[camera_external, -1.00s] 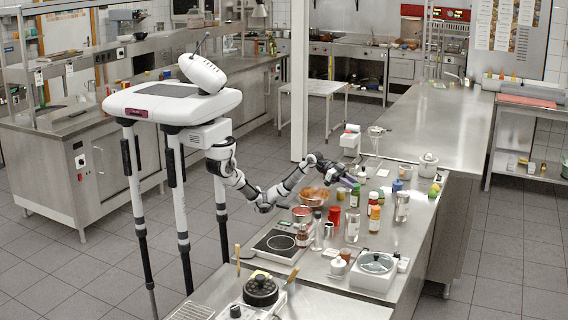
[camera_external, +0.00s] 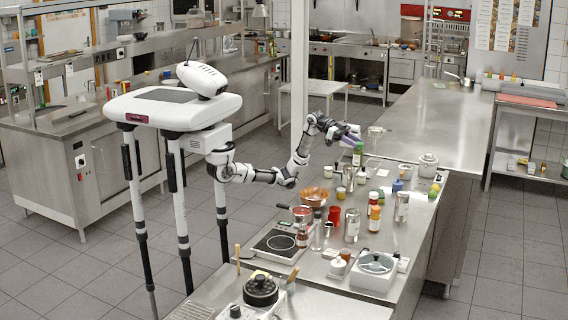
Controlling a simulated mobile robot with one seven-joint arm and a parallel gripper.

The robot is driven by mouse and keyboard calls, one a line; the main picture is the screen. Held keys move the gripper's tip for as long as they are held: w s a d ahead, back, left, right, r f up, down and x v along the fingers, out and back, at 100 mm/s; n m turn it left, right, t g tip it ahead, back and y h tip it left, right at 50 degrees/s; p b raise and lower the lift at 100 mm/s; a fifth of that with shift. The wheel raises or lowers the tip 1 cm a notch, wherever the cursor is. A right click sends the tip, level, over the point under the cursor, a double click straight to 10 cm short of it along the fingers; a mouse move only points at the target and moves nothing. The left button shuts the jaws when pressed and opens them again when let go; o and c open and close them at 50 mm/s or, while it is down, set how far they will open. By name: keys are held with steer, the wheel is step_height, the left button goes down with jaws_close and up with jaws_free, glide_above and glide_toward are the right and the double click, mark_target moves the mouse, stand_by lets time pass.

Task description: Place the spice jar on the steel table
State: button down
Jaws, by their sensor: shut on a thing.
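My gripper (camera_external: 354,139) is raised above the far left part of the steel counter (camera_external: 410,222). The jar hangs below the fingers, roughly upright, and looks clear of the counter top. The fingers are small in this view and partly hidden by my wrist. Which steel surface is the steel table cannot be told for certain; a low steel table (camera_external: 316,87) stands behind, by the white post.
Bottles and jars crowd the counter, including a red-brown bottle (camera_external: 374,218), a glass jar (camera_external: 352,225) and a red cup (camera_external: 334,215). A bowl (camera_external: 314,197) and a hot plate (camera_external: 279,244) are nearer my body. The long counter (camera_external: 440,115) at the back right is largely bare.

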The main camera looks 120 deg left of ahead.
step_height(320, 180, up, 6)
steer(key=w+d+r+h+p, duration=0.1)
steer(key=w+d+r, duration=0.25)
steer(key=d, duration=0.25)
steer(key=w+d+r+m, duration=0.1)
steer(key=w+d+r, duration=0.1)
steer(key=w+d, duration=0.3)
steer(key=w+d+r+h+p, duration=0.1)
steer(key=w+d+r, duration=0.15)
steer(key=d, duration=0.45)
steer(key=w+d+f+m+g+h+p, duration=0.1)
steer(key=w+d, duration=0.1)
steer(key=d, duration=1.1)
steer(key=w+d+f+m, duration=0.1)
steer(key=w+d, duration=0.2)
steer(key=d, duration=0.9)
steer(key=s+d+f+m+h+p, duration=0.1)
steer(key=s+d+f, duration=0.15)
steer(key=d, duration=0.55)
steer(key=s+d+f+g+h, duration=0.1)
steer(key=s+d+f, duration=0.15)
steer(key=d, duration=0.65)
steer(key=s+d+f+m+p, duration=0.15)
steer(key=s+d, duration=0.25)
steer(key=d, duration=0.4)
step_height(320, 180, down, 25)
steer(key=p, duration=0.4)
steer(key=shift+w+n, duration=0.15)
steer(key=shift+n, duration=0.3)
steer(key=shift+f, duration=0.2)
